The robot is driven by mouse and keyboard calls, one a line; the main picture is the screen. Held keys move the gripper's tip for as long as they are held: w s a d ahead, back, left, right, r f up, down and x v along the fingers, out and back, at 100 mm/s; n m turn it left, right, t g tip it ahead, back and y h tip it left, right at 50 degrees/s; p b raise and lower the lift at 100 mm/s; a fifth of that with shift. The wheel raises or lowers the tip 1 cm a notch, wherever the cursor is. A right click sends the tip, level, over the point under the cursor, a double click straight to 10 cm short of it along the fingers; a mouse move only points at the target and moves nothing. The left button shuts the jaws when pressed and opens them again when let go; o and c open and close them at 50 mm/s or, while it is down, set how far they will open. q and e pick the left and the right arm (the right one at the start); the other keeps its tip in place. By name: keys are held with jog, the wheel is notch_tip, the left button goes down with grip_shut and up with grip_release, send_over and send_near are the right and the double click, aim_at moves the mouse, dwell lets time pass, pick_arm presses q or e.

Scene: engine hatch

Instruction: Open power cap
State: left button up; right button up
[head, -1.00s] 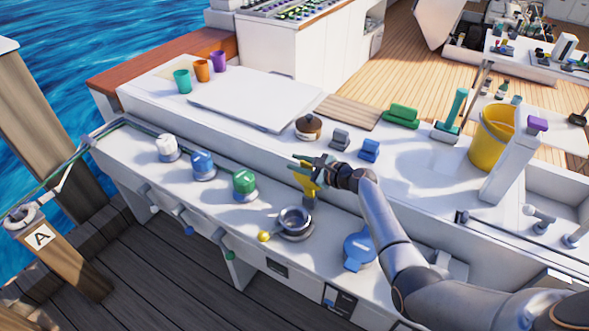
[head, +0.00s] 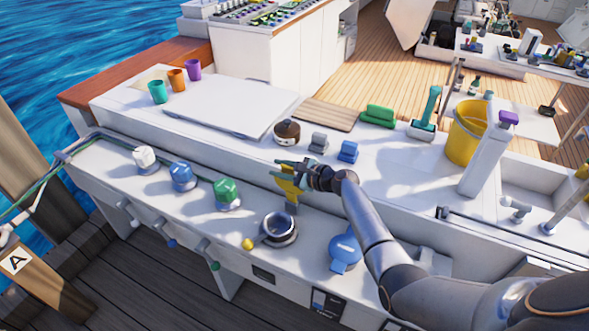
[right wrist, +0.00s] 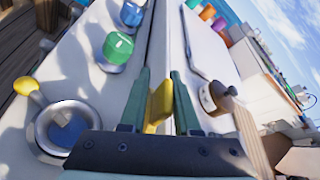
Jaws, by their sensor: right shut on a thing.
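My right gripper (head: 286,167) is shut on a yellow piece (head: 288,184), held above the white panel (head: 190,214). In the right wrist view the yellow piece (right wrist: 160,103) sits between the two dark green fingers (right wrist: 157,95). A grey part (head: 291,208) shows below it; I cannot tell whether they are joined. A round metal fitting (head: 278,228) with a blue inside and a yellow-knobbed lever (head: 248,244) is in front of the gripper. A blue round cover (head: 345,248) lies to its right. Which piece is the power cap is not clear. My left gripper is not in view.
White (head: 146,158), blue (head: 182,175) and green (head: 226,193) caps stand left along the panel. A raised ledge behind carries a brown-lidded pot (head: 287,132), a grey block (head: 318,142) and a blue block (head: 348,151). A yellow bucket (head: 463,137) stands at right.

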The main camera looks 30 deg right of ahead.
jog(key=p+v, duration=0.2)
jog(key=v, duration=1)
jog(key=shift+d+r, duration=0.15)
jog(key=shift+d, duration=0.05)
jog(key=s+a+f+n+g+h, duration=0.1)
jog(key=s+a+f+n, duration=0.1)
jog(key=s+f+n, duration=0.2)
jog(key=s+a+f+n+g+h, duration=0.1)
jog(key=s+a+f+n, duration=0.1)
jog(key=s+f+n, duration=0.2)
jog(key=s+a+f+n+g+h, duration=0.1)
jog(key=s+a+f+n, duration=0.1)
jog(key=s+f+n, duration=0.3)
jog(key=shift+s+a+f, duration=0.25)
jog(key=shift+s+f, duration=0.45)
jog(key=shift+f, duration=0.1)
jog(key=s+a+f+n, duration=0.1)
jog(key=s+a+n, duration=0.6)
jog(key=s+n, duration=0.5)
jog(key=shift+s+a+n+g+h, duration=0.2)
jog(key=shift+a+n+g+h, duration=0.15)
jog(key=shift+n, duration=0.35)
jog(key=shift+a+f, duration=0.1)
